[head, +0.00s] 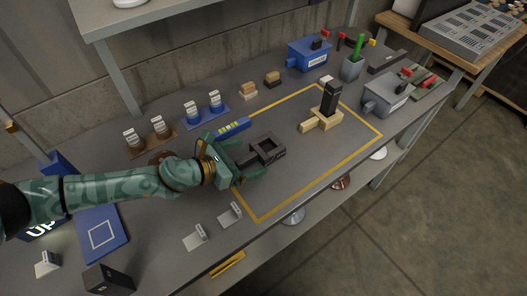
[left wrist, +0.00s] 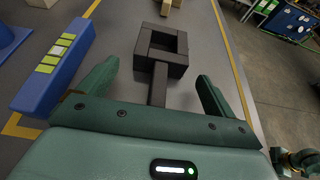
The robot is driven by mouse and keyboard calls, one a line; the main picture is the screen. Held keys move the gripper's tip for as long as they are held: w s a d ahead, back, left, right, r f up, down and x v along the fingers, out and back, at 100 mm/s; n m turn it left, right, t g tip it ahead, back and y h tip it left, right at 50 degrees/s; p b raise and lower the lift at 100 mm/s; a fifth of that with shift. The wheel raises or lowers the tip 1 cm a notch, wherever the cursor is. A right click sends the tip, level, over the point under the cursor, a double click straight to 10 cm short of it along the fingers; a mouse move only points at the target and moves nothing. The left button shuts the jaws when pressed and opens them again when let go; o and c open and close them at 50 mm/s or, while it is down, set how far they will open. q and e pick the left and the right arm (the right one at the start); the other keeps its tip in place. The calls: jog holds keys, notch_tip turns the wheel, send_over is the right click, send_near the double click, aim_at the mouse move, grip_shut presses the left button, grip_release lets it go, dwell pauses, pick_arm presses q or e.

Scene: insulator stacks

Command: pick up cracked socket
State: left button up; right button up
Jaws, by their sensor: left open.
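A dark square frame with an open middle and a straight stem, which looks like the socket, lies on the grey workbench (head: 317,150). This dark socket (head: 267,146) also shows in the left wrist view (left wrist: 167,45), with its stem pointing back toward my palm. I cannot make out a crack on it. My left gripper (head: 249,158) is open, its fingers apart on either side of the stem, with clear gaps to both. The left wrist view shows the same open jaws (left wrist: 158,78).
A blue bar with yellow-green labels (left wrist: 52,66) lies close beside the left finger. A yellow outline (head: 345,177) marks the bench. A dark post on a pale wooden cross (head: 329,98) stands farther back. Small grey brackets (head: 231,214) sit near the front edge.

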pick_arm(q)
jog(key=shift+x, duration=1.05)
jog(key=shift+a, duration=0.1)
jog(key=c, duration=1.4)
